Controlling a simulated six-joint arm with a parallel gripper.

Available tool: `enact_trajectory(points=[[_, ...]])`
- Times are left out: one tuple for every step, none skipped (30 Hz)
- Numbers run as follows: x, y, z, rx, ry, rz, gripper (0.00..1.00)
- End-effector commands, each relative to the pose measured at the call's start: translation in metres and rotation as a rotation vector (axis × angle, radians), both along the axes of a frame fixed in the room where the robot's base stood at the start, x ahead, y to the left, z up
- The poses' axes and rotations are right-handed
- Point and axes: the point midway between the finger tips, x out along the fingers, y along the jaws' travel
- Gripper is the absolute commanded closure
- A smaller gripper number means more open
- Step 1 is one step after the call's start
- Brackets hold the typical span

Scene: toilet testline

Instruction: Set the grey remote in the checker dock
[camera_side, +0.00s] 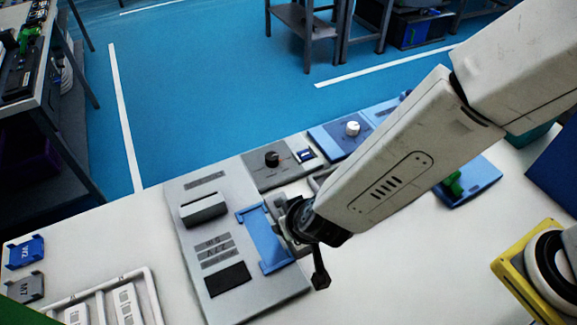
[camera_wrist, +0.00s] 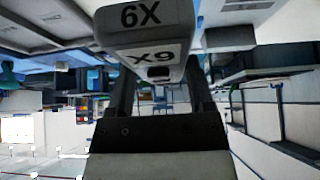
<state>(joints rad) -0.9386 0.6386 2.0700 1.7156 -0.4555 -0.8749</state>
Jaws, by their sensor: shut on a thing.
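The grey remote (camera_wrist: 145,22) fills the top middle of the wrist view, with dark labels reading 6X and, upside down, a similar mark. My gripper (camera_wrist: 160,80) is shut on it, with dark fingers on either side. In the side view my gripper (camera_side: 300,235) is low over the right edge of a grey panel (camera_side: 222,182), beside a blue cradle (camera_side: 264,240), apparently the checker dock. The arm's wrist mostly hides the remote there. I cannot tell whether the remote touches the cradle.
The panel also carries a raised grey block (camera_side: 203,208) and a black pad (camera_side: 228,279). A grey unit with a black knob (camera_side: 272,159) and a blue unit with a white knob (camera_side: 352,128) stand behind. A white rack (camera_side: 150,290) is at front left.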

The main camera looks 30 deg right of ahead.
Motion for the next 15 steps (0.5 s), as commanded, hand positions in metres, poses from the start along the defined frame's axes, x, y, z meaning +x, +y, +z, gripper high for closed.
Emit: enact_trajectory(points=[[0.007,0.004,-0.004,0.0,0.0,-0.001,1.0],[0.01,0.007,-0.006,-0.001,0.0,-0.001,1.0],[0.014,0.01,-0.009,-0.001,0.0,-0.001,1.0],[0.015,0.011,-0.013,-0.002,0.001,0.0,1.0],[0.018,0.012,-0.016,-0.001,0.0,0.0,1.0],[0.02,0.014,-0.021,-0.003,0.001,0.001,1.0],[0.022,0.016,-0.024,-0.001,0.001,0.0,1.0],[0.025,0.017,-0.027,-0.001,0.001,0.0,1.0],[0.028,0.019,-0.031,-0.001,0.0,0.0,1.0],[0.03,0.021,-0.034,-0.001,0.0,0.0,1.0],[0.032,0.022,-0.037,-0.001,0.0,0.0,1.0],[0.035,0.024,-0.041,-0.001,0.0,0.0,1.0],[0.037,0.026,-0.044,-0.001,0.0,0.0,1.0],[0.038,0.027,-0.047,-0.001,0.0,0.0,1.0],[0.041,0.029,-0.05,-0.001,0.0,0.001,1.0]])
